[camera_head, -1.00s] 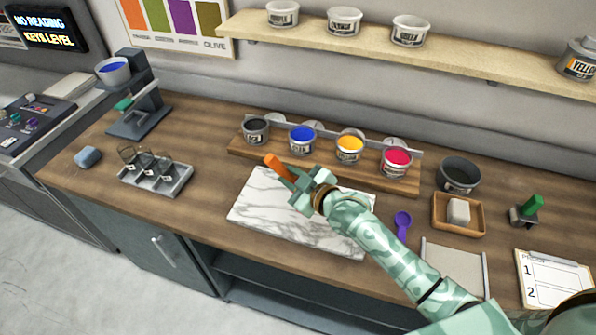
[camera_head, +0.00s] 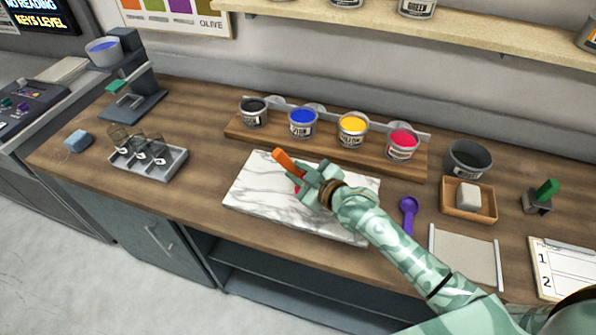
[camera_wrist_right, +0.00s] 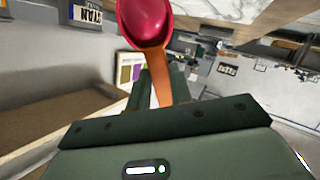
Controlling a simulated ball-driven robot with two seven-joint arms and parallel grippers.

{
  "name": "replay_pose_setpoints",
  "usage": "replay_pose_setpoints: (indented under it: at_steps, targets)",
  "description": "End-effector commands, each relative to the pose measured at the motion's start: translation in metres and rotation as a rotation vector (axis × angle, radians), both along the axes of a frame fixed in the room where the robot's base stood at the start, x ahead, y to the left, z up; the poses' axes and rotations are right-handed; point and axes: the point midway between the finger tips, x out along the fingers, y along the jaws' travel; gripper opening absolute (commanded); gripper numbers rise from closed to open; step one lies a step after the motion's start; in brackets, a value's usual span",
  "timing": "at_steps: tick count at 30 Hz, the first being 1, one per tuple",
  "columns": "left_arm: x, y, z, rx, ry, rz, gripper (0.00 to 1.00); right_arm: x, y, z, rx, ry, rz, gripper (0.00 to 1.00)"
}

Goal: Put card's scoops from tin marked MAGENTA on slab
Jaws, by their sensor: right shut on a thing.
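My right gripper (camera_head: 308,182) is shut on an orange-handled scoop (camera_head: 285,160) above the white marble slab (camera_head: 255,190). The scoop (camera_wrist_right: 158,60) fills the top of the right wrist view, its bowl red-magenta. A small red patch shows under the gripper in the head view; I cannot tell whether it is the bowl or ink on the slab. The tin with magenta-red ink (camera_head: 402,147) stands at the right of the rack; its label is too small to read. The card (camera_head: 570,268), numbered 1 and 2, lies at the right, partly cut off. My left gripper is out of view.
Black (camera_head: 254,113), blue (camera_head: 302,124) and yellow (camera_head: 352,131) tins stand in the rack behind the slab. A purple scoop (camera_head: 408,212) lies right of the slab. A dark pot (camera_head: 468,158) and a wooden tray (camera_head: 452,207) stand farther right.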

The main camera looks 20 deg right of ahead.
Motion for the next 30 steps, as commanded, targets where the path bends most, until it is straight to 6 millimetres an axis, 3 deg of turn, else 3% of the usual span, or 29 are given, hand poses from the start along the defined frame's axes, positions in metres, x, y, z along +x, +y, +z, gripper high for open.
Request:
replay_pose_setpoints:
  at_steps: [30]
  targets:
    - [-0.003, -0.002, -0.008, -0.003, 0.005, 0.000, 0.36, 0.000, 0.000, -0.014, 0.001, 0.000, 0.000, 0.00]
